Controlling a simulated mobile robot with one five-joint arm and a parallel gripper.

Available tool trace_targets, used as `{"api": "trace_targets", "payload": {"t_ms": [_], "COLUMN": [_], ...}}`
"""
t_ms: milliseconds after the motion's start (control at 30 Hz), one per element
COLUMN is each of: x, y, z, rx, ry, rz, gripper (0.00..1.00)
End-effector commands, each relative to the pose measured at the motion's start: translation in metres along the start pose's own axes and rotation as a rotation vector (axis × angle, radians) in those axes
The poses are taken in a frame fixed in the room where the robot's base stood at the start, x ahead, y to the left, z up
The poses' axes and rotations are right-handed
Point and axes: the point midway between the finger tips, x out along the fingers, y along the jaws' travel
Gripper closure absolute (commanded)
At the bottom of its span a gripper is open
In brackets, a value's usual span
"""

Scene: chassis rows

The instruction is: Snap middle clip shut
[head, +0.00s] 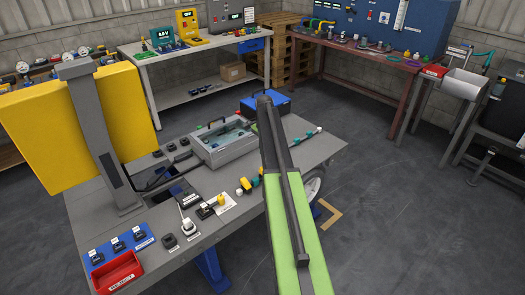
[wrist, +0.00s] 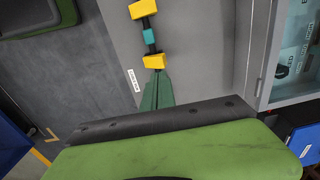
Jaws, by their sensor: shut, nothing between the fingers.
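In the wrist view my gripper (wrist: 158,77) shows as narrow dark green fingers, closed together and empty. Their tips are beside or over the near yellow block (wrist: 154,61); I cannot tell whether they touch. This block lies in a line with a teal block (wrist: 149,36) and another yellow block (wrist: 143,8), joined by dark parts. In the head view my green and dark arm crosses this row, and the fingers cannot be made out. Yellow (head: 243,184) and teal parts show left of the arm, teal ones (head: 305,136) right of it. I cannot tell which part is the middle clip.
A grey table (head: 190,250) carries a grey open-topped or glass-lidded case (head: 222,148), a blue toolbox (head: 250,107), a red bin (head: 117,273) and a blue board (head: 140,244) with small black parts. A yellow panel (head: 30,130) stands at left. Open floor (head: 400,180) lies to the right.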

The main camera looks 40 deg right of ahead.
Motion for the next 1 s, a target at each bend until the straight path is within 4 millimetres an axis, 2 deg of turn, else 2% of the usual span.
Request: {"api": "trace_targets", "payload": {"t_ms": [33,200,300,900,1000], "x": [-0.025,-0.062,-0.075,-0.076,-0.075], "y": [-0.002,-0.005,-0.006,-0.008,-0.018], "z": [0.000,0.000,0.000,0.002,0.017], "rx": [0.000,0.000,0.000,-0.003,-0.024], "ry": [0.000,0.000,0.000,0.000,-0.001], "rz": [0.000,0.000,0.000,0.000,0.000], "gripper": [1.00,1.00,1.00,1.00,1.00]}}
